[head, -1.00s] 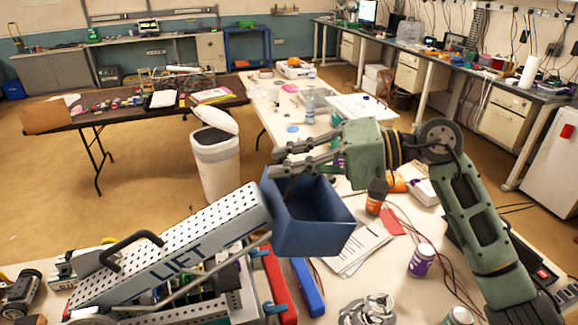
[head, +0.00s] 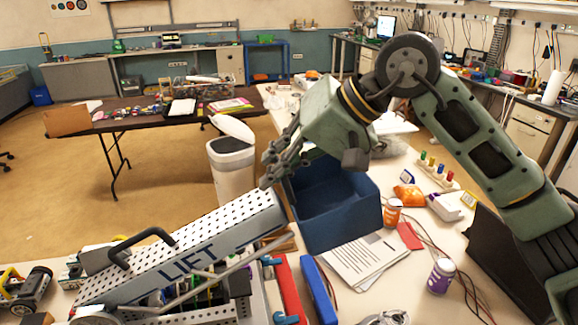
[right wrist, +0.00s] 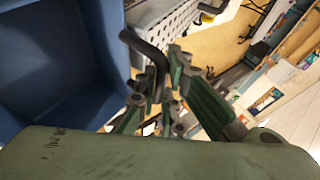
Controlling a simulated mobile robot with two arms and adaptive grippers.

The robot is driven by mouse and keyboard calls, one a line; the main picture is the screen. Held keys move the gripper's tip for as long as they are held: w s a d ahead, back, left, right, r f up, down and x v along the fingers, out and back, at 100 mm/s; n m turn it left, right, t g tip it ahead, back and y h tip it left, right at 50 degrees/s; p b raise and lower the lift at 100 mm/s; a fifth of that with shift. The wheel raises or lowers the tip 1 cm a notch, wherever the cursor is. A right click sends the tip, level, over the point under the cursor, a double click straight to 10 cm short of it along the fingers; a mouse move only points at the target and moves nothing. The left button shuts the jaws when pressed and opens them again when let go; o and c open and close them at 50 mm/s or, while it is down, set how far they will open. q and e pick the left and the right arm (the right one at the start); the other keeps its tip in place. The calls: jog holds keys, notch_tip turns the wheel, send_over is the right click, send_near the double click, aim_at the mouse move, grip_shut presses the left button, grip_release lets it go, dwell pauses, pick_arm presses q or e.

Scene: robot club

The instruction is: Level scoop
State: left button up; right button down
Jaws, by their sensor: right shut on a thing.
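The blue scoop (head: 345,222), an open box, sits at the end of the perforated grey lift arm (head: 200,245) marked LIFT. Its opening faces up and it looks close to level. In the right wrist view the scoop (right wrist: 50,75) fills the left side. My left gripper is not in view.
Red and blue bars (head: 318,290) lie in front. A white bin (head: 231,170) stands behind on the floor.

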jog(key=shift+s+a+f+h, duration=0.2)
jog(key=shift+s+a+h, duration=0.05)
jog(key=shift+a+h, duration=0.3)
jog(key=c, duration=1.9)
grip_release()
jog(key=shift+o, duration=0.2)
jog(key=shift+d+r, duration=0.1)
jog(key=shift+r, duration=0.1)
jog(key=v, duration=1.1)
jog(key=shift+s+r, duration=0.25)
jog(key=shift+r, duration=0.05)
jog(key=shift+d, duration=0.1)
